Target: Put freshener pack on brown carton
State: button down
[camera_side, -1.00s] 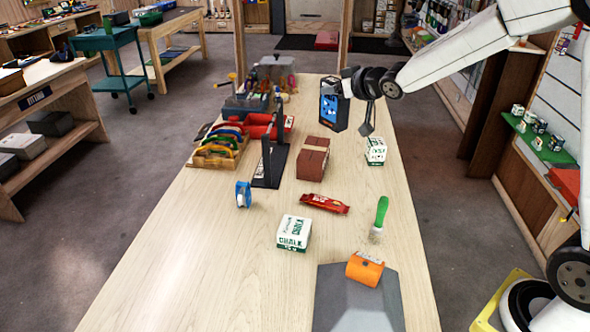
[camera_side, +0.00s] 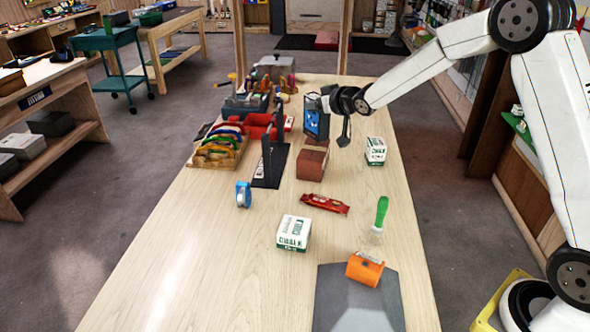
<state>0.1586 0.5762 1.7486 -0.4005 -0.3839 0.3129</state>
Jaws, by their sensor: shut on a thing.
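The freshener pack (camera_side: 315,124) is a dark, flat, upright pack with a blue front. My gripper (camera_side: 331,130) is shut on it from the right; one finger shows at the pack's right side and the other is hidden. The brown carton (camera_side: 312,164) stands on the table in the middle. The pack is at the carton's top in the picture, its lower edge close to the carton's top face. I cannot tell whether they touch.
A chalk box (camera_side: 375,151) stands right of the carton, and a black stand (camera_side: 268,165) stands close on its left. A red wrapper (camera_side: 324,203), another chalk box (camera_side: 293,232) and a green-handled brush (camera_side: 381,213) lie nearer. The table's left front is clear.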

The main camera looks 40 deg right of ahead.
aim_at(318, 115)
jog(key=shift+w+f, duration=0.1)
jog(key=shift+w+f, duration=0.15)
jog(key=shift+f, duration=1.55)
jog(key=shift+f, duration=0.15)
jog(key=shift+c, duration=1)
grip_release()
jog(key=shift+s+r, duration=0.3)
jog(key=shift+s, duration=0.05)
jog(key=v, duration=1.1)
